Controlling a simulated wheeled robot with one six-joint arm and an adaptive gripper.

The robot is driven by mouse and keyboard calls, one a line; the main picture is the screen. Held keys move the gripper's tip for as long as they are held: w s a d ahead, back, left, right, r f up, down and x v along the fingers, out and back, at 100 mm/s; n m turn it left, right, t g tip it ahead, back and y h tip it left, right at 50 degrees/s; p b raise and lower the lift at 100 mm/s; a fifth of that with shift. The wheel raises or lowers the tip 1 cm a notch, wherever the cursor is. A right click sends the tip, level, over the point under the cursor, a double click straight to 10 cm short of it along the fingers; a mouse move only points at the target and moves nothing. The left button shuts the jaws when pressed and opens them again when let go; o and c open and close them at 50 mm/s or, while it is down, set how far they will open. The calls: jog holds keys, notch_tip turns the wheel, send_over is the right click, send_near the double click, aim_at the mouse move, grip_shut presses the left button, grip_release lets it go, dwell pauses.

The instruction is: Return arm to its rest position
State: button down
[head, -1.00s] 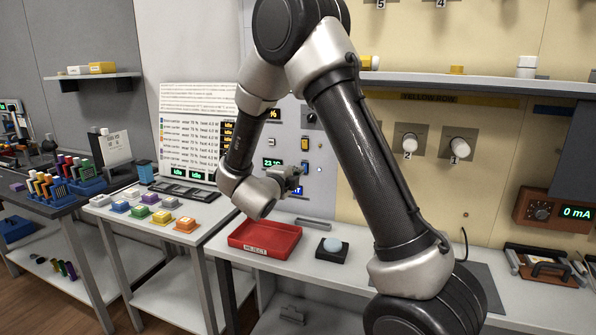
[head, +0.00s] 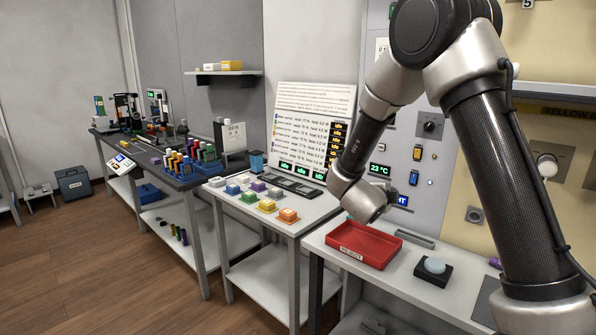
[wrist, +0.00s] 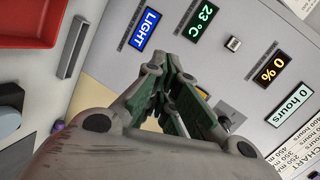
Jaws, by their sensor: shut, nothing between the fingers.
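My arm is folded in front of the panel in the head view, with its wrist above the red reject tray (head: 352,249). My gripper (wrist: 158,70) shows in the wrist view, its fingers close together, shut and empty. It points toward the grey panel with the blue LIGHT display (wrist: 144,30) and the 23 °C display (wrist: 200,21). In the head view the fingers are hidden behind my wrist. The gripper appears apart from the panel, but the exact gap cannot be told.
A dark block with a pale dome (head: 435,266) sits right of the tray. Several coloured blocks (head: 267,206) stand on the white table to the left. A dark bench (head: 185,178) holds racks of coloured pieces. Wooden floor (head: 95,260) is clear at the lower left.

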jog(key=s+a+f+n+g+y, duration=0.1)
jog(key=a+f+n+g+y, duration=0.1)
jog(key=a+f+n+y, duration=0.5)
jog(key=s+a+r+n+g+y, duration=0.2)
jog(key=s+n+g, duration=0.1)
jog(key=s+n, duration=0.3)
jog(key=s+a+r+n+g+y, duration=0.2)
jog(key=s+n, duration=0.3)
jog(key=s, duration=0.2)
jog(key=s+d+r+n+h, duration=0.1)
jog(key=s+d+r, duration=0.4)
jog(key=s, duration=0.2)
jog(key=s+d+r+n, duration=0.2)
jog(key=s+d+r, duration=0.3)
jog(key=s, duration=0.3)
jog(key=s+d+r+n+g+h, duration=0.1)
jog(key=s+d+r, duration=0.4)
jog(key=s, duration=0.3)
jog(key=shift+d+n+h, duration=0.3)
jog(key=shift+d, duration=0.2)
